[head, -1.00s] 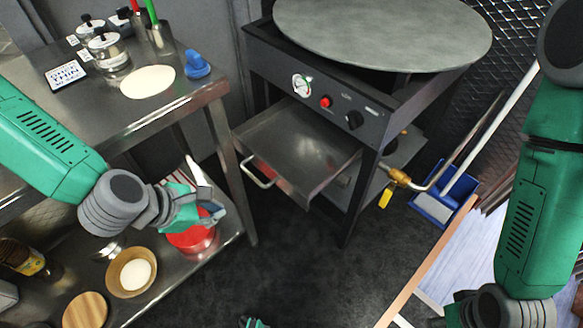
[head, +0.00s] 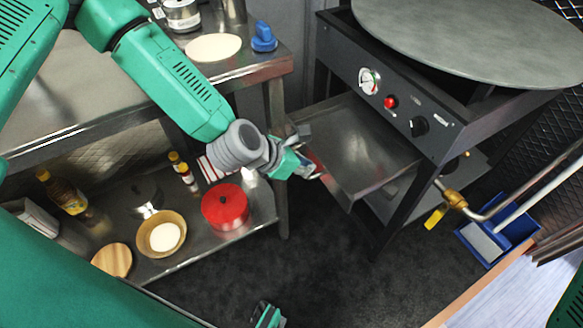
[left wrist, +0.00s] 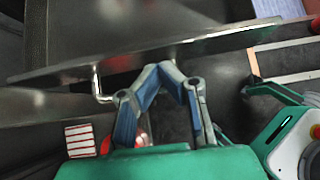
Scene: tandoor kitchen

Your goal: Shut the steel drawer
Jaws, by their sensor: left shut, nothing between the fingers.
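The steel drawer (head: 356,143) is pulled out from under the black stove, and its empty tray shows in the head view. In the left wrist view its front panel (left wrist: 215,46) runs across the picture. Its metal handle (left wrist: 96,88) shows just left of the fingers. My left gripper (head: 308,169) is shut and empty, close in front of the drawer's front. In the left wrist view its fingertips (left wrist: 168,66) are together at the panel's lower edge; I cannot tell whether they touch it. The gripper hides part of the handle in the head view.
The black stove (head: 400,95) with a round griddle (head: 460,35) stands above the drawer. A steel table (head: 235,72) stands to the left. Its lower shelf holds a red pot (head: 226,207) and a wooden bowl (head: 161,234). Dark floor (head: 315,270) is clear in front.

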